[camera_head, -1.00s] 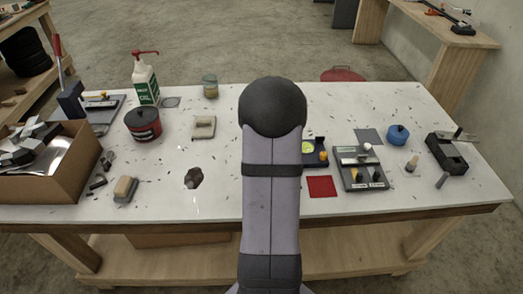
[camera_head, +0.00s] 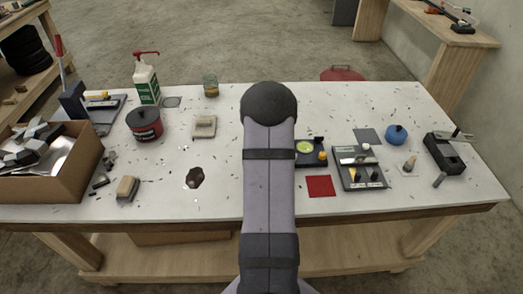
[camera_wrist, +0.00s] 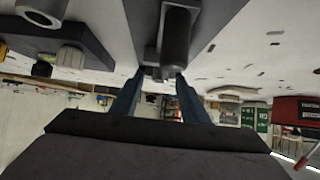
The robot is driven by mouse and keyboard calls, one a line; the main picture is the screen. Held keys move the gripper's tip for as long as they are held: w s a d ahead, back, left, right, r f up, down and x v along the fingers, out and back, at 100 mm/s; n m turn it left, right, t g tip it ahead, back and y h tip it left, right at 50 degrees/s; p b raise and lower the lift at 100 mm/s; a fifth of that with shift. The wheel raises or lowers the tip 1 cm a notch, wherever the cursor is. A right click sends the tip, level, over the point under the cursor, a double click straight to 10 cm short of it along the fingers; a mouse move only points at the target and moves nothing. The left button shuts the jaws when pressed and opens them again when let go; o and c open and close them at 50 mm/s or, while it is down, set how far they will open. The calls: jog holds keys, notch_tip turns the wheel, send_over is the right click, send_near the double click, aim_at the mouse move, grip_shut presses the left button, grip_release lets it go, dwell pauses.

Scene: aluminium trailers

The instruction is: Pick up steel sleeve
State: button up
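In the wrist view, which is upside down, my gripper (camera_wrist: 157,84) has its two blue fingers apart, with nothing clearly gripped between them. A dark grey cylinder (camera_wrist: 178,38) lies on a grey block (camera_wrist: 146,22) just beyond the fingertips; it may be the steel sleeve, but I cannot be sure. It seems apart from the fingers. A grey ring (camera_wrist: 42,13) shows at the upper left on a dark plate. In the head view my arm hides the gripper and the table behind it, and I cannot single out the sleeve there.
A dark fixture with a yellow-green dial (camera_head: 305,147) stands just right of my arm.

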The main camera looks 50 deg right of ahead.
grip_shut()
jog(key=shift+r, duration=0.1)
notch_tip(320, 180, up, 10)
jog(key=b, duration=0.1)
jog(key=shift+b, duration=0.35)
dwell(0.4)
